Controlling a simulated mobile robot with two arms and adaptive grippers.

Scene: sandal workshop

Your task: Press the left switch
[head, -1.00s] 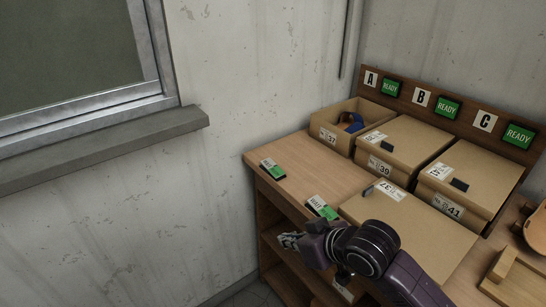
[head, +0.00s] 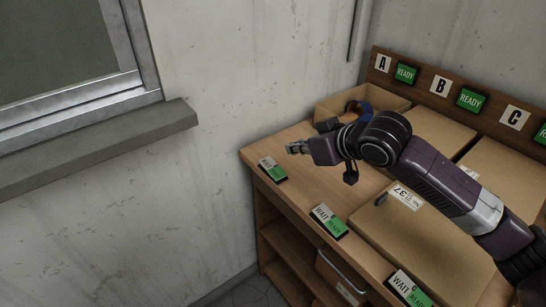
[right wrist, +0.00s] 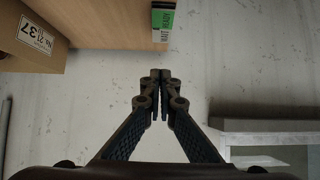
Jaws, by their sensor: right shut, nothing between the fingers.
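The left switch (head: 272,169) is a small dark unit with a white WAIT half and a green READY half, near the bench's left corner. Which half is pressed in is too small to tell. My right gripper (head: 297,148) is shut and empty. In the head view its tips show just above and right of the left switch, apart from it. In the right wrist view the shut fingertips (right wrist: 160,76) show in front of the wall, below a WAIT/READY switch (right wrist: 163,20) at the bench's edge. My left gripper is out of view.
Two similar switches, the middle one (head: 329,221) and the right one (head: 408,288), line the bench's front edge. A closed box (head: 430,237) lies beside them. Behind my arm are an open box (head: 335,101) and a board with green READY signs (head: 471,98). A wall and window ledge (head: 90,147) are left.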

